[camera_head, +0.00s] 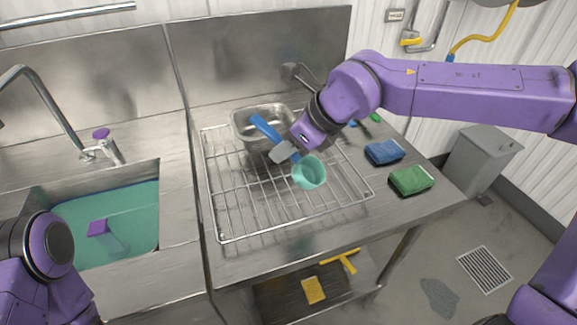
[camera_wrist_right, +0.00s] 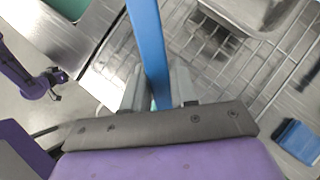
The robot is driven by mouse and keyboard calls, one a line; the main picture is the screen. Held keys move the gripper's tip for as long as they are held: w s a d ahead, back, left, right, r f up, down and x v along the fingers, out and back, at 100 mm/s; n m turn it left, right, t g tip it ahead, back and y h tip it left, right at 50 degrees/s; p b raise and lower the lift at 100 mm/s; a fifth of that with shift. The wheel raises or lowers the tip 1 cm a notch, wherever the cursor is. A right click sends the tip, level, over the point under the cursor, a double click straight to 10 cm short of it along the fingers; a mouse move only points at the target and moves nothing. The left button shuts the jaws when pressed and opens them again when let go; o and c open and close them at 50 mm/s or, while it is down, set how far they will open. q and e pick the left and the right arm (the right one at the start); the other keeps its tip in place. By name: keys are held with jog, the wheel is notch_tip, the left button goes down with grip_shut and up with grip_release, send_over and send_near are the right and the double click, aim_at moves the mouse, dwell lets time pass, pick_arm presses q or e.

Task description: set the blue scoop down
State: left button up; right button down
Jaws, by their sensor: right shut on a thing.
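The blue scoop has a long blue handle (camera_head: 264,127) and a teal cup (camera_head: 309,172). My right gripper (camera_head: 284,152) is shut on the handle, with the cup on its near side. The scoop appears tilted over the wire rack (camera_head: 221,238); I cannot tell whether the cup touches the wires. In the right wrist view, the handle (camera_wrist_right: 146,40) runs up between the two fingers of my right gripper (camera_wrist_right: 157,90). My left arm shows at the lower left in the head view, with its gripper out of frame. A small, dark end of it shows in the right wrist view (camera_wrist_right: 52,82); its jaws are unclear.
A steel pan (camera_head: 240,126) stands on the rack behind the scoop. A blue sponge (camera_head: 384,152) and a green sponge (camera_head: 411,180) lie right of the rack. The sink (camera_head: 146,180) of teal water is at left. The rack's front part is free.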

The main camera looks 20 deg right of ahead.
jog(key=shift+w+d+f, duration=0.15)
jog(key=shift+w+f, duration=0.2)
jog(key=shift+f, duration=0.4)
jog(key=f+b, duration=0.3)
jog(key=d+f+b, duration=0.1)
jog(key=shift+w+f, duration=0.35)
jog(key=shift+w, duration=0.05)
jog(key=shift+w+r, duration=0.1)
jog(key=shift+a+r, duration=0.1)
jog(key=shift+r, duration=0.05)
jog(key=c, duration=0.9)
grip_release()
jog(key=shift+f, duration=0.2)
